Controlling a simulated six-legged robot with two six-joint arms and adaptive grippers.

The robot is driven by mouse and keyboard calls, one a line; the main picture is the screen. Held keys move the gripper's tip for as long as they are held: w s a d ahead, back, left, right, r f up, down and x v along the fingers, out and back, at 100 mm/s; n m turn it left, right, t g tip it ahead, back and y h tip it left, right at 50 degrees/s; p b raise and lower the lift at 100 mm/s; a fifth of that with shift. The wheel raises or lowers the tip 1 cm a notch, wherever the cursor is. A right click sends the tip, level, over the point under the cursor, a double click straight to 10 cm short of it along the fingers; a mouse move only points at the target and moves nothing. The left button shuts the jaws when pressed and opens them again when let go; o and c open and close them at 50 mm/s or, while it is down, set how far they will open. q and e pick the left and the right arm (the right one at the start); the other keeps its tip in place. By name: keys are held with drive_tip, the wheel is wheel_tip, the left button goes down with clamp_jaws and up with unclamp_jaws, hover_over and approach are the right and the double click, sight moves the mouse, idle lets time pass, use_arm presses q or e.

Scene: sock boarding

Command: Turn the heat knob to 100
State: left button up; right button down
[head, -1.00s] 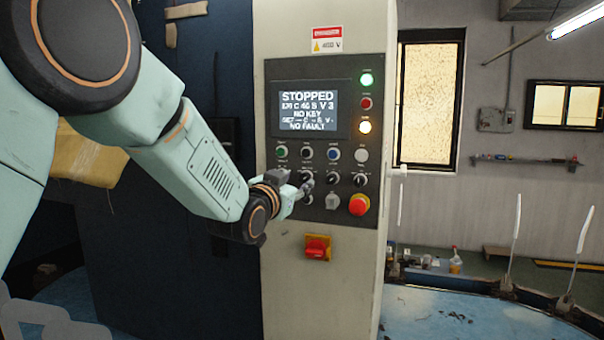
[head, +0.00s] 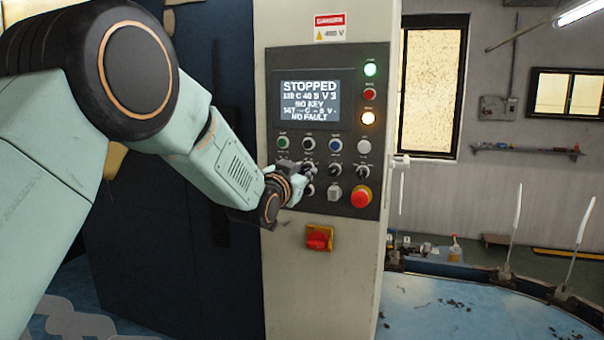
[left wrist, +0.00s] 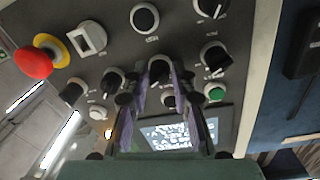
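The control panel (head: 377,125) has a row of black knobs below its coloured buttons. My left gripper (head: 305,172) is at the left part of this row and hides part of it. In the left wrist view, which shows the panel upside down, the left gripper's fingers (left wrist: 160,78) stand apart on either side of one black knob (left wrist: 160,68), the one below the black button. Contact is not clear. The labels are too small to read, so I cannot tell which knob is heat. The screen (head: 310,101) reads STOPPED, NO KEY and NO FAULT. My right gripper is out of view.
A red emergency stop (head: 361,196) on yellow is at the panel's lower right. Another black knob (left wrist: 214,55) is close to the fingers. A red switch (head: 318,238) is below the panel. A dark blue cabinet wall (head: 170,240) stands left of the panel.

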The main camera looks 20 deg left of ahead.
use_arm(q)
drive_tip(key=shift+a, duration=0.15)
drive_tip(key=shift+c, duration=0.7)
drive_tip(key=shift+d+r, duration=0.15)
drive_tip(key=shift+d, duration=0.1)
clamp_jaws()
drive_tip(key=shift+a, duration=0.15)
